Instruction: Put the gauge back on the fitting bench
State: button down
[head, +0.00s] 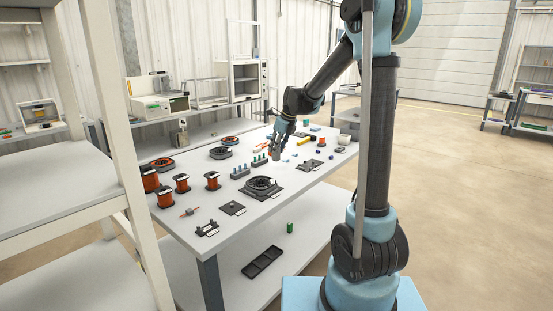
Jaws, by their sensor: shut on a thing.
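The long white workbench (325,172), which looks like the fitting bench, runs across the middle of the head view. My gripper (275,150) points down over its middle, among the small parts. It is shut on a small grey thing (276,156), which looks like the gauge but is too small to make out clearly. I cannot tell whether this thing touches the bench top or is just above it. The fingers hide part of it.
Orange wire spools (213,181) stand at the bench's left end. A dark tray (263,262) lies on the lower shelf. A white shelf unit (60,180) stands at left.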

jog(key=shift+f, duration=2.05)
jog(key=c, duration=1.3)
grip_release()
